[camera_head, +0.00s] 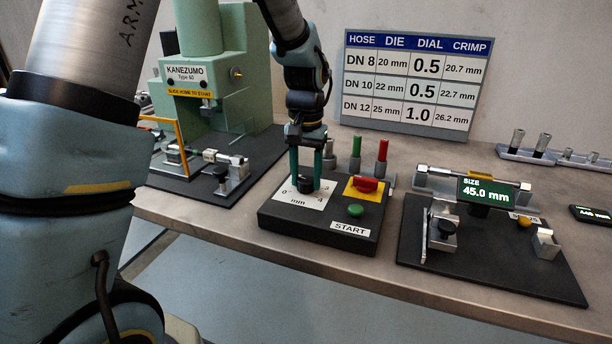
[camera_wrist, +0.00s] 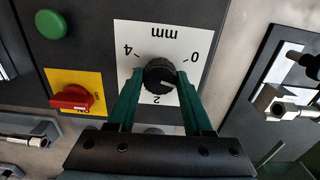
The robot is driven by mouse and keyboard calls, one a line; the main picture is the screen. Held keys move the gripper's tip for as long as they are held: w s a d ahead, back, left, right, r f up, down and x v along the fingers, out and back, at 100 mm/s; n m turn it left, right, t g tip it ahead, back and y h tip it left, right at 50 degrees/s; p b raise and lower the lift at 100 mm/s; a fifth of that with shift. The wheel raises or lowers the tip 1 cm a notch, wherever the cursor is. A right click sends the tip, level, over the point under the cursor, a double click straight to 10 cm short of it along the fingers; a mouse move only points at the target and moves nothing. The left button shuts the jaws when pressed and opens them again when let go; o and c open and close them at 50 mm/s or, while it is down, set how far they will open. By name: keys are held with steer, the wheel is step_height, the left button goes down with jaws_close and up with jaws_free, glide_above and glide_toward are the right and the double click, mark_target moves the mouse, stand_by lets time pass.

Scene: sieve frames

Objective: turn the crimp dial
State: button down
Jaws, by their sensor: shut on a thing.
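The crimp dial is a black ridged knob (camera_wrist: 158,74) on a white plate marked 0, 2, 4 and mm. In the wrist view a light pointer line on the knob shows near its middle right. The plate (camera_head: 318,200) lies on a dark control box (camera_head: 290,230) in the head view, where the knob (camera_head: 305,184) is partly hidden. My gripper (camera_head: 306,180) reaches down from above, its green fingers on either side of the knob. In the wrist view my gripper (camera_wrist: 158,80) is shut on the knob.
The box also carries a red switch (camera_head: 367,185) on yellow and a green START button (camera_head: 355,210). A green press (camera_head: 205,85) stands left; a measuring stand (camera_head: 490,250) showing 45.0 mm stands right. A dial chart (camera_head: 412,84) is behind, listing 0.5, 0.5 and 1.0.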

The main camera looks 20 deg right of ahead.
mark_target(306, 179)
steer(key=shift+n, duration=1.2)
steer(key=shift+c, duration=1.5)
jaws_free()
step_height(306, 179, up, 11)
steer(key=b, duration=0.1)
steer(key=shift+b, duration=0.4)
steer(key=shift+f, duration=0.1)
